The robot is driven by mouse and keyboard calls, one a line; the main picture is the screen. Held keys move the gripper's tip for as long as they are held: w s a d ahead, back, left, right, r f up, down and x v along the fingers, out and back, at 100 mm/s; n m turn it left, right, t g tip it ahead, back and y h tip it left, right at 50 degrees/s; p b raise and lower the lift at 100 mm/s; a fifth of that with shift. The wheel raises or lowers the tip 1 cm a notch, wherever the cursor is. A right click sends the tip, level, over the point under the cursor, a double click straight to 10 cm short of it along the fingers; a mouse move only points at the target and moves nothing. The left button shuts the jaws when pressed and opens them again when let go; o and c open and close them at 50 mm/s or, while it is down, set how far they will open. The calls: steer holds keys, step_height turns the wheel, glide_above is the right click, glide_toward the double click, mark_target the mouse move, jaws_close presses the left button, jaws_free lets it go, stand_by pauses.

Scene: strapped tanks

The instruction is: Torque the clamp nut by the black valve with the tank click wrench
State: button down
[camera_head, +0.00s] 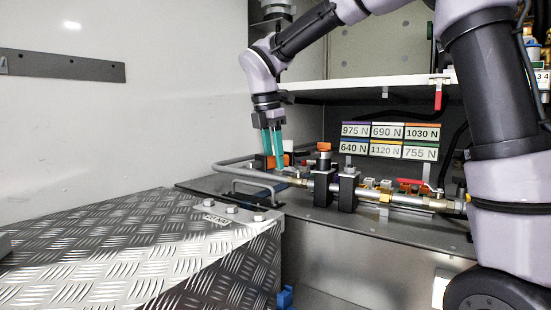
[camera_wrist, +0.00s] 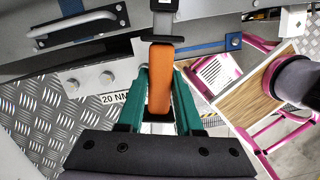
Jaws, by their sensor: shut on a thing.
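My gripper (camera_head: 272,150) points down with teal fingers over the left end of the pipework shelf. In the wrist view its fingers (camera_wrist: 160,95) are shut on an orange handle (camera_wrist: 160,75) with a black collar and grey shaft. This looks like the click wrench, but its working end is out of view. In the head view, two black blocks (camera_head: 322,188) (camera_head: 347,190) stand on the metal pipe, right of my gripper. An orange-topped black fitting (camera_head: 323,150) rises by the left block. I cannot make out which part is the black valve or its clamp nut.
A tread-plate cover (camera_head: 130,240) with bolts and a 20 NM label (camera_head: 216,219) fills the front left. A grey handle (camera_head: 255,190) stands beside it. Torque cards (camera_head: 388,140) hang behind the pipe. A red lever (camera_head: 438,98) hangs at the upper shelf's edge.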

steer(key=shift+w+a+m, duration=0.45)
steer(key=shift+w+a, duration=0.05)
steer(key=shift+w, duration=0.2)
steer(key=shift+w+a+m, duration=0.45)
steer(key=shift+w, duration=0.2)
steer(key=shift+m, duration=0.3)
steer(key=shift+w+a+r, duration=0.15)
steer(key=shift+w+r, duration=0.05)
steer(key=shift+r, duration=1.1)
steer(key=shift+w+a+r, duration=0.1)
steer(key=shift+w+r, duration=0.1)
steer(key=shift+r, duration=1.05)
